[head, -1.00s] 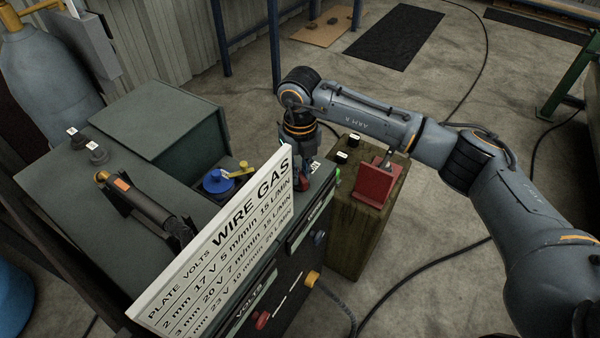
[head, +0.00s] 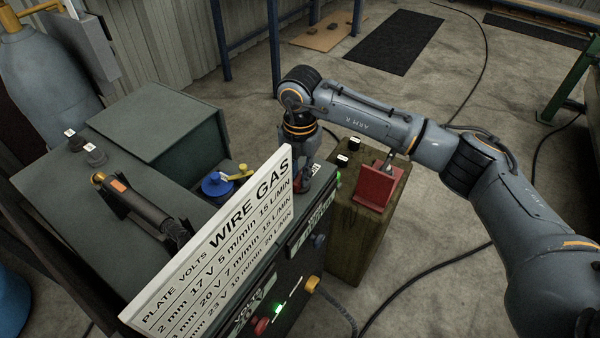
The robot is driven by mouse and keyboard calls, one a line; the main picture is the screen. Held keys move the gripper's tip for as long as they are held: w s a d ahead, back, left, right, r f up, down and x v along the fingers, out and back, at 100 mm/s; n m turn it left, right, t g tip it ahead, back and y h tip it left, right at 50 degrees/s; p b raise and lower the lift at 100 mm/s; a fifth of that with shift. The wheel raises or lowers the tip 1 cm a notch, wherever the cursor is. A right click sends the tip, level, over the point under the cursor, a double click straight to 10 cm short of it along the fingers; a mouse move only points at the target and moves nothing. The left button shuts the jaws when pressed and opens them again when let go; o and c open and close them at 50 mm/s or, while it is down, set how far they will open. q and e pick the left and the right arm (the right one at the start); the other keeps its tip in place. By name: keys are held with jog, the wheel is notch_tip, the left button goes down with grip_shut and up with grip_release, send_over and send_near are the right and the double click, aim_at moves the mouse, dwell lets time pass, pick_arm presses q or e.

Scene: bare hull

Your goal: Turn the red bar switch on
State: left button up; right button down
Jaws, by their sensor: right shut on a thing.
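The welding machine (head: 160,125) stands at the left, with a white settings sign (head: 215,250) in front of its top. My right gripper (head: 302,187) points down at the machine's right end, behind the sign's upper right corner. It is shut on a small red part, which looks like the red bar switch (head: 301,194). The fingers and the sign hide most of that part, so its angle is unclear. A green lamp (head: 278,309) glows on the front panel. My left gripper is out of view.
The front panel has a red knob (head: 261,326) and a yellow knob (head: 312,284). A blue spool (head: 217,184) sits behind the sign. Cables cross the floor.

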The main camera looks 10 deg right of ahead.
aim_at(300, 175)
jog(key=shift+m, duration=0.7)
jog(key=shift+r, duration=0.1)
jog(key=c, duration=1.3)
grip_release()
notch_tip(300, 175, up, 12)
jog(key=shift+f, duration=0.1)
